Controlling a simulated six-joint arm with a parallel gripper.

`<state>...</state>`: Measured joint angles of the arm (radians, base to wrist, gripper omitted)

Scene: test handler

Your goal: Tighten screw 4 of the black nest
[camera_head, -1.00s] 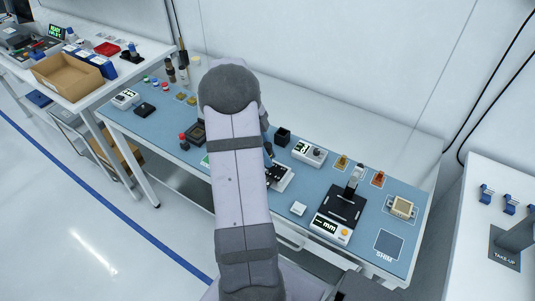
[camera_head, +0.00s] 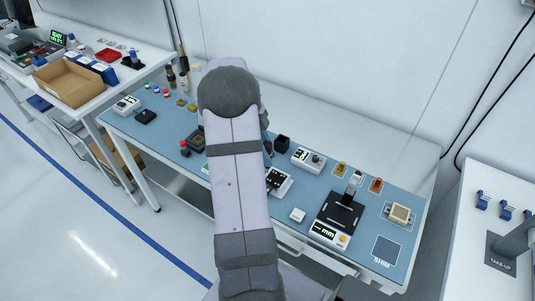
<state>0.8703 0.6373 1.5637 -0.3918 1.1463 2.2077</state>
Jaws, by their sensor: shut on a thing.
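My arm (camera_head: 236,175) rises through the middle of the view and covers part of the blue bench mat. My gripper is hidden behind it, so its jaws and anything in them do not show. A small black plate with light dots (camera_head: 277,182) on a pale base lies just right of my arm. A dark square fixture (camera_head: 196,142) shows left of my arm, partly covered. I cannot tell for sure which of these is the black nest. Its screws are too small to number. A bluish-grey part shows at my arm's right edge, too little to identify.
Right of my arm on the mat (camera_head: 300,190) stand a black cup (camera_head: 282,143), a white meter (camera_head: 308,159), a white block (camera_head: 297,215) and a black gauge stand (camera_head: 341,212). A tan part (camera_head: 399,214) sits far right.

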